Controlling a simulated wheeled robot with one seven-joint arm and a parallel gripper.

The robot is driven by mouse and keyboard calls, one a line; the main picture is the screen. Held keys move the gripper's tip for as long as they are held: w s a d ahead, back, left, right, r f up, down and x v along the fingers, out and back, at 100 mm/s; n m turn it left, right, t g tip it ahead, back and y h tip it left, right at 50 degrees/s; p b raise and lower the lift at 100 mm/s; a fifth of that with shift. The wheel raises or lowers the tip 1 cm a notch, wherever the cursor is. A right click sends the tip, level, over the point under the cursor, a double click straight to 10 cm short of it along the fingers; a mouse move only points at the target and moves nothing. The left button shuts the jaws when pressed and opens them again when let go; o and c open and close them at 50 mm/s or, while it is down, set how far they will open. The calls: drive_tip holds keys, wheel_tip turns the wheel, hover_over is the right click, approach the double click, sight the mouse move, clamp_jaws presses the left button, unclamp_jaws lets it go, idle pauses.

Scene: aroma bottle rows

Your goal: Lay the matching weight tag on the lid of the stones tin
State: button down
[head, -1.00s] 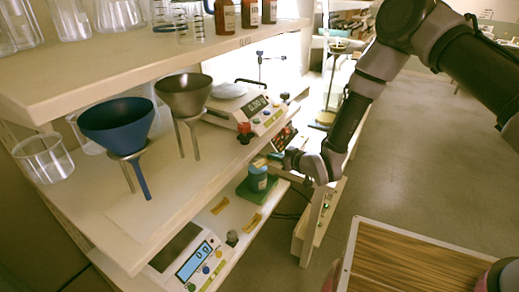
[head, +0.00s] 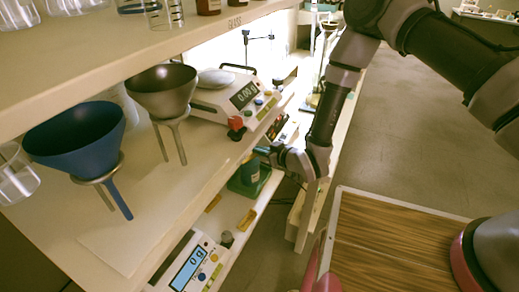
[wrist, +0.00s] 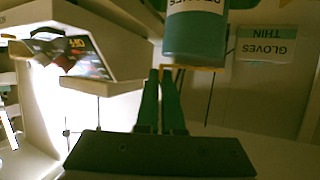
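A blue-teal tin (head: 250,171) with a pale label stands on a green base on the lower shelf. It shows upside down in the wrist view (wrist: 196,38), and its label is only partly readable. My gripper (head: 259,151) is at the lid end of the tin. In the wrist view its two green fingers (wrist: 162,72) are close together, with a thin yellow tag (wrist: 200,69) at their tips. The tag runs along the lid edge; I cannot tell whether it touches the lid. Two more yellow tags (head: 213,203) (head: 247,218) lie on the lower shelf.
A scale reading 0 g (head: 188,266) stands on the lower shelf. Above are another scale (head: 240,98), a blue funnel (head: 75,140) and a grey funnel (head: 162,92). The shelf edge is close to my arm.

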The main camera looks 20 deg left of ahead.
drive_tip(key=shift+f, duration=0.45)
drive_tip(key=c, duration=1.1)
unclamp_jaws()
drive_tip(key=shift+o, duration=0.2)
drive_tip(key=v, duration=1.2)
drive_tip(key=shift+r, duration=0.45)
